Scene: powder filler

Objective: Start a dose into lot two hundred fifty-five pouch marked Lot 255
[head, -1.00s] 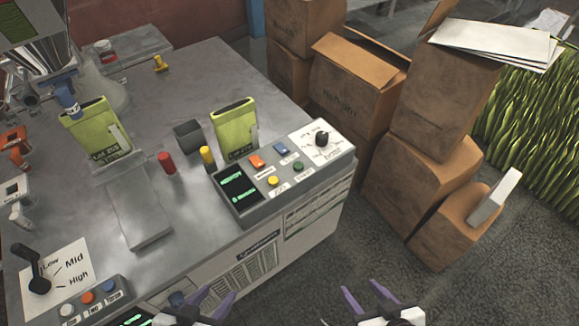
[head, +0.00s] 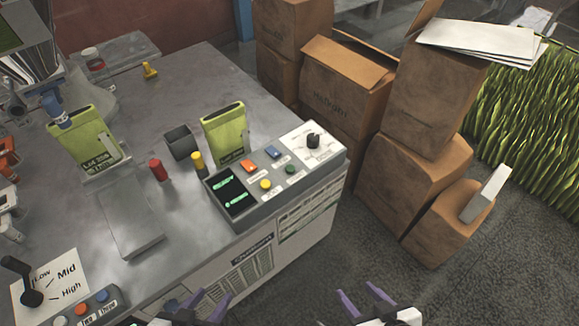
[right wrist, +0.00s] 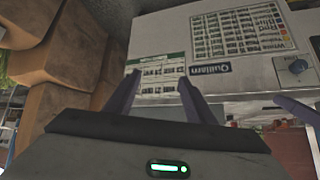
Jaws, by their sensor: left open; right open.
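The green pouch marked Lot 255 (head: 85,142) stands upright on the metal table at the left, under a blue-tipped filler nozzle (head: 57,110). A second green pouch (head: 223,134) stands behind the control box; its label is hidden. The control box (head: 275,178) has a lit green display (head: 232,192), orange, blue, yellow and green buttons and a black knob (head: 313,141). My left gripper (head: 200,300) is open and empty at the bottom, below the table's front edge. My right gripper (head: 365,300) is open and empty to its right, over the floor; its fingers also show in the right wrist view (right wrist: 152,95).
A lever panel (head: 45,282) and another button box (head: 92,308) sit at the table's near left. Red (head: 158,170) and yellow (head: 198,162) cylinders stand near a dark square cup (head: 181,141). Cardboard boxes (head: 345,90) stack right of the table. Grey floor lies clear in front.

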